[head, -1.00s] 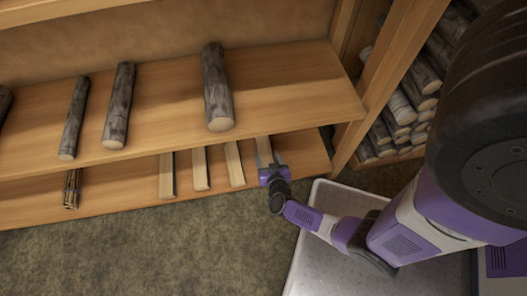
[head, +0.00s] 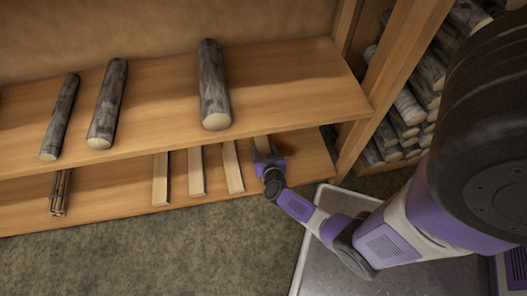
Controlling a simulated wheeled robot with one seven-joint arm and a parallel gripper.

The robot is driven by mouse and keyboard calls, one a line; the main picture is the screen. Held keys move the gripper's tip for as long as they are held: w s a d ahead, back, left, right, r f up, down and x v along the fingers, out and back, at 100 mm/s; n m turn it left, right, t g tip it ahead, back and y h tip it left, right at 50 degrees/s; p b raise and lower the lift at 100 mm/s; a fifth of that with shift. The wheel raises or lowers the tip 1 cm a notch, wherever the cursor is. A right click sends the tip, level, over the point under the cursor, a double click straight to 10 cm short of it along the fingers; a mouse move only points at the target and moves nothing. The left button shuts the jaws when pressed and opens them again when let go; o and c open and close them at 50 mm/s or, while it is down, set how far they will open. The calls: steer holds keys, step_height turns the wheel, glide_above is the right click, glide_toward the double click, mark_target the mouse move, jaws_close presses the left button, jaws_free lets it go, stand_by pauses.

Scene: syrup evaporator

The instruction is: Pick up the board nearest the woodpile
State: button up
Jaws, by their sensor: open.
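Several pale boards lie side by side on the lower shelf (head: 110,190), under the upper shelf. The board nearest the woodpile (head: 262,143) is the rightmost one. Only its far part shows, as my gripper covers its near end. My gripper (head: 267,155) is open at that near end, its fingers pointing inward along the board. I cannot tell whether the fingers touch the board or straddle it. The woodpile (head: 407,125) of stacked logs fills the bay to the right, behind a wooden post.
The upper shelf (head: 290,90) overhangs the boards close above my gripper and holds several dark logs (head: 212,85). Two more boards (head: 197,172) (head: 232,167) lie just left. A stick bundle (head: 61,192) lies farther left. A wooden post (head: 395,85) stands at right.

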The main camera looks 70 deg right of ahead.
jaws_close()
steer(key=shift+r, duration=0.15)
